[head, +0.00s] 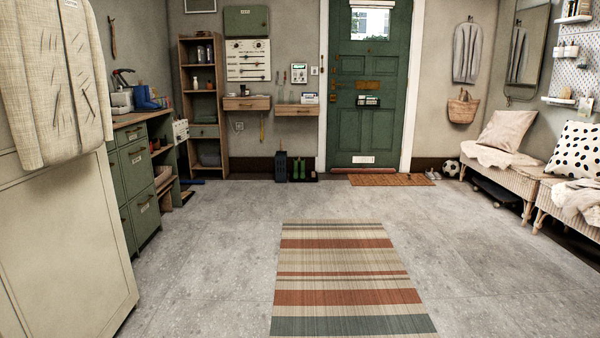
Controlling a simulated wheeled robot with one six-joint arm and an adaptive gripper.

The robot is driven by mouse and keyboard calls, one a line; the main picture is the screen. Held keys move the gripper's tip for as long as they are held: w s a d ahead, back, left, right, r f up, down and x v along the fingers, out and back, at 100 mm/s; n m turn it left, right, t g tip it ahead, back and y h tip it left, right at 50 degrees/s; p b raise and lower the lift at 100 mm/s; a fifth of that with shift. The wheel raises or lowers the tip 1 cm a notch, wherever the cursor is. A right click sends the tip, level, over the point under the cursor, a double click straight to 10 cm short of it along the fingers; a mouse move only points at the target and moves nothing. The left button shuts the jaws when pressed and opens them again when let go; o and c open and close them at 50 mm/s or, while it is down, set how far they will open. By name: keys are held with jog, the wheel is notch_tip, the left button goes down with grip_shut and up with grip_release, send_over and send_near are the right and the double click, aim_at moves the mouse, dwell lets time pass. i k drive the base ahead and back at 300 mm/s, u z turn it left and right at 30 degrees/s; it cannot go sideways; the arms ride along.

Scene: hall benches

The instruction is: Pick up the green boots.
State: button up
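The green boots (305,166) are small in the head view. They stand upright side by side at the far wall, left of the green door (367,90), low on the floor. They seem to be on a dark tray (304,180). A dark upright container (281,166) stands just left of them. My gripper is not in view.
A striped rug (345,262) lies on the open grey floor between me and the boots. Green drawers (140,185) and a cream cabinet (60,240) line the left. Wicker benches (508,188) stand right. A small drawer shelf (297,109) hangs above the boots.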

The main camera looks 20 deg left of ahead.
aim_at(299, 167)
jog(key=u, duration=0.1)
jog(key=i, duration=0.75)
jog(key=u, duration=0.45)
jog(key=i, duration=1.85)
jog(key=u, duration=0.55)
jog(key=i, duration=1.9)
jog(key=u, duration=0.25)
jog(key=i, duration=4.2)
jog(key=z, duration=0.2)
